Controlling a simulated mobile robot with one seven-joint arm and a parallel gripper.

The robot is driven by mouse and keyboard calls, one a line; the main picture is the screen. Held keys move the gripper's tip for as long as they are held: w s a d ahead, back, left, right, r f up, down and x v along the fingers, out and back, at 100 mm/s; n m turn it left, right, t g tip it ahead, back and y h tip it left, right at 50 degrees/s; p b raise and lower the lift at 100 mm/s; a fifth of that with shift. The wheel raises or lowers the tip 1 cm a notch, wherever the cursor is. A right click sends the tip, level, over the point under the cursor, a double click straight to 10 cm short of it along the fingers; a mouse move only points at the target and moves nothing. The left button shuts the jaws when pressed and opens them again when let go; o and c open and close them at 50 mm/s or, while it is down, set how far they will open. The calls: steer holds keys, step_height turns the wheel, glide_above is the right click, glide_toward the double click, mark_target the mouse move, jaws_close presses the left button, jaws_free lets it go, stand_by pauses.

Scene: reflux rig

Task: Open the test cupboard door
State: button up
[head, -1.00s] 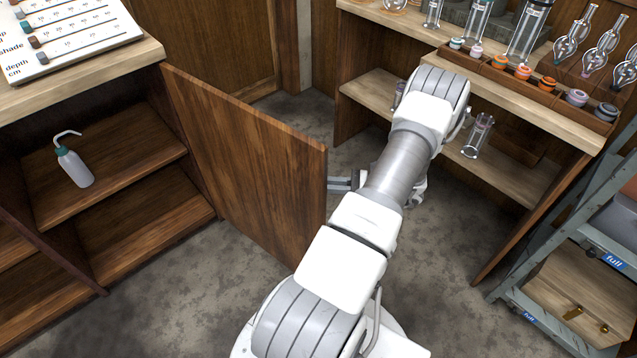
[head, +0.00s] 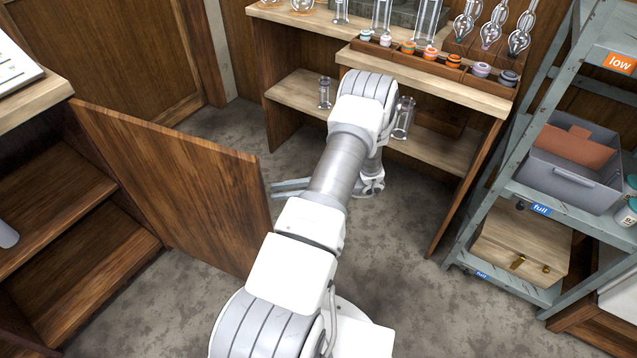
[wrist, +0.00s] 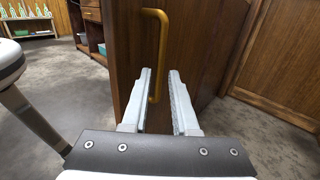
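The cupboard door (head: 175,185) is a brown wooden panel standing swung out from the cupboard at the left, with the shelves inside exposed. Its yellow bar handle (wrist: 162,50) shows upright in the wrist view, but is hidden in the head view. My gripper (wrist: 160,72) is open, with a clear gap between its two pale fingers. In the wrist view the handle's lower part appears between the fingertips; I cannot tell whether they touch it. In the head view my gripper (head: 272,190) is beside the door's free edge, on its right.
A wooden bench (head: 440,87) with glassware and a row of coloured stoppers stands at the back. A grey metal rack (head: 500,190) with bins and a wooden case stands at the right. Bare grey floor (head: 400,245) lies between my arm and the rack.

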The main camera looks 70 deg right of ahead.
steer(key=v, duration=1.1)
steer(key=shift+s+p, duration=0.2)
steer(key=shift+p, duration=0.15)
steer(key=shift+d, duration=0.1)
